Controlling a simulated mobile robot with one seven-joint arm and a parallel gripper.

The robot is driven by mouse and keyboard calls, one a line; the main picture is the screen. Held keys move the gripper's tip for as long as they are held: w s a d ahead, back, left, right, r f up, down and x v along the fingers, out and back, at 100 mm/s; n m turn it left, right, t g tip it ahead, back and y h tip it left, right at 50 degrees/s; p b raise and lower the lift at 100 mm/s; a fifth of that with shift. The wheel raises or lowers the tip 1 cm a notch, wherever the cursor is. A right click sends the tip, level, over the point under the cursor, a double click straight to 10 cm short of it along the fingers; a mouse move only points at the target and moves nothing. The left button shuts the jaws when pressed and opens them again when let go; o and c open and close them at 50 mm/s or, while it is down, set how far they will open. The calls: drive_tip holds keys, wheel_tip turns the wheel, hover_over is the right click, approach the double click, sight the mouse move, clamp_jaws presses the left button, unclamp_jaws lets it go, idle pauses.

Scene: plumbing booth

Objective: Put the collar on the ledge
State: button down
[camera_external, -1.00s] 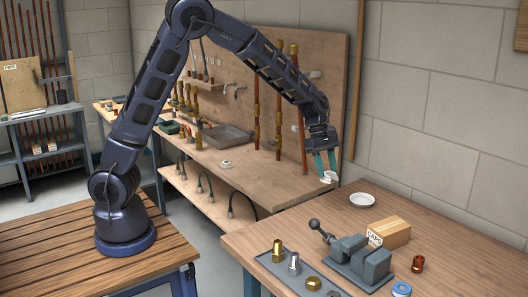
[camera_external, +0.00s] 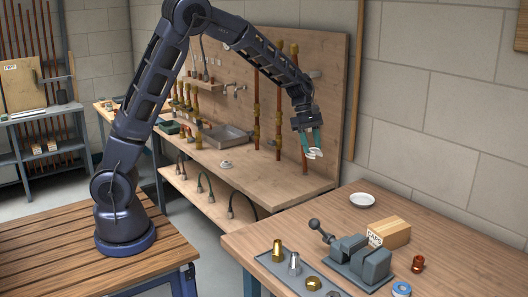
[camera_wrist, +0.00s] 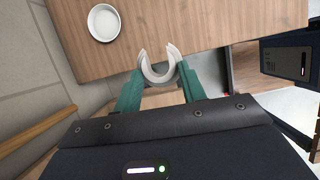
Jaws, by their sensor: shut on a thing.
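The collar (camera_external: 314,154) is a white, C-shaped piece with an open side. My gripper (camera_external: 311,150) is shut on it and holds it in the air in front of the right end of the upright wooden board. In the wrist view the collar (camera_wrist: 158,78) sits between the teal fingertips of my gripper (camera_wrist: 158,80), its opening facing away from my wrist.
Copper pipes (camera_external: 256,110) stand upright along the board. A grey basin (camera_external: 226,136) and a white round fitting (camera_external: 227,165) are on the back bench. The front table holds a white dish (camera_external: 362,200), a cardboard box (camera_external: 390,232) and a grey vise (camera_external: 358,262).

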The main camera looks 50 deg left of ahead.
drive_tip(key=a+f, duration=0.3)
drive_tip(key=a, duration=3.2)
drive_tip(key=shift+n, duration=0.3)
drive_tip(key=f, duration=2)
drive_tip(key=shift+s+a, duration=0.3)
drive_tip(key=shift+s, duration=0.1)
drive_tip(key=c, duration=0.8)
unclamp_jaws()
